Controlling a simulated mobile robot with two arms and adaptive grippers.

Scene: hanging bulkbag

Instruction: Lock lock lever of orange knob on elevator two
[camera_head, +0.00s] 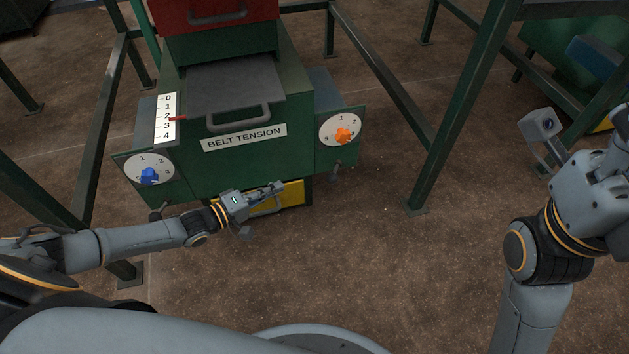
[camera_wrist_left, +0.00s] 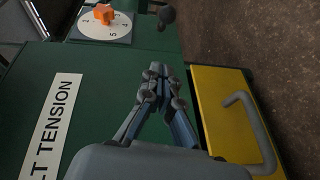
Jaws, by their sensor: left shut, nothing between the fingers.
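The orange knob (camera_head: 343,136) sits on a white numbered dial at the right of the green belt tension machine (camera_head: 215,175). It also shows at the top of the left wrist view (camera_wrist_left: 104,14). Its lock lever (camera_head: 336,171), a small dark handle, sticks out below the dial; its round end (camera_wrist_left: 167,15) shows in the left wrist view. My left gripper (camera_head: 277,187) is shut and empty in front of the machine, left of and below the lever, apart from it. Its fingertips (camera_wrist_left: 162,72) point toward the lever's side. My right arm is at the right edge; its fingers are not seen.
A blue knob (camera_head: 149,175) on a second dial, with its own lever (camera_head: 157,211), is at the left. A yellow drawer-like panel (camera_head: 290,196) with a grey handle lies beside my left gripper. Green frame legs (camera_head: 455,110) stand to the right. The floor in front is clear.

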